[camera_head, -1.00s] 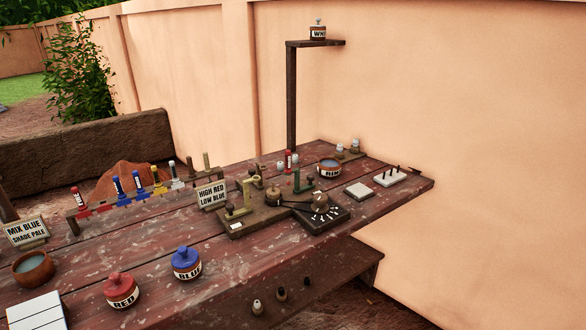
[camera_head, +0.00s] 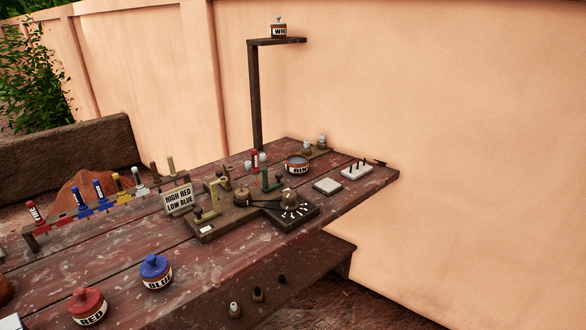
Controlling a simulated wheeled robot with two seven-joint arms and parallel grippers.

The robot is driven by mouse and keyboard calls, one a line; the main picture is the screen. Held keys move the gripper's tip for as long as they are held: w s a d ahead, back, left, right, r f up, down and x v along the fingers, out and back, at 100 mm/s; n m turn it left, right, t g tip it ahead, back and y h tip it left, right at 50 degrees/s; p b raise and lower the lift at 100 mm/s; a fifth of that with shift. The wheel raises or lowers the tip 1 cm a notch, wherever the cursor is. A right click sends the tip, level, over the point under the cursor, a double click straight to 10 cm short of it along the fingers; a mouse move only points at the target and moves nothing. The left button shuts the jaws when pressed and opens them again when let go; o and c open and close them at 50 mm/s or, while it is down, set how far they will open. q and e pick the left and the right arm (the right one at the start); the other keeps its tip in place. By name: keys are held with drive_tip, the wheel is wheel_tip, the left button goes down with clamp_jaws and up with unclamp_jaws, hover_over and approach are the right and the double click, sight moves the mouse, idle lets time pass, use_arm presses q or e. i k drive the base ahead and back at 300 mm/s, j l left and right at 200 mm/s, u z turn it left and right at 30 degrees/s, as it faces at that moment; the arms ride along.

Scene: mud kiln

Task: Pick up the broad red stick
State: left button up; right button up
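A red stick with a white label (camera_head: 36,212) stands at the left end of a low dark rack (camera_head: 90,210), left of several blue, yellow and white ones. Neither of my grippers is in view.
A red-lidded pot (camera_head: 87,303) and a blue-lidded pot (camera_head: 156,270) stand at the table's front. A shelf post (camera_head: 255,100) rises behind the table.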

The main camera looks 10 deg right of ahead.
sight(254, 155)
drive_tip(key=i+z, duration=0.3)
drive_tip(key=i, duration=0.35)
drive_tip(key=i+z, duration=0.25)
drive_tip(key=i, duration=0.4)
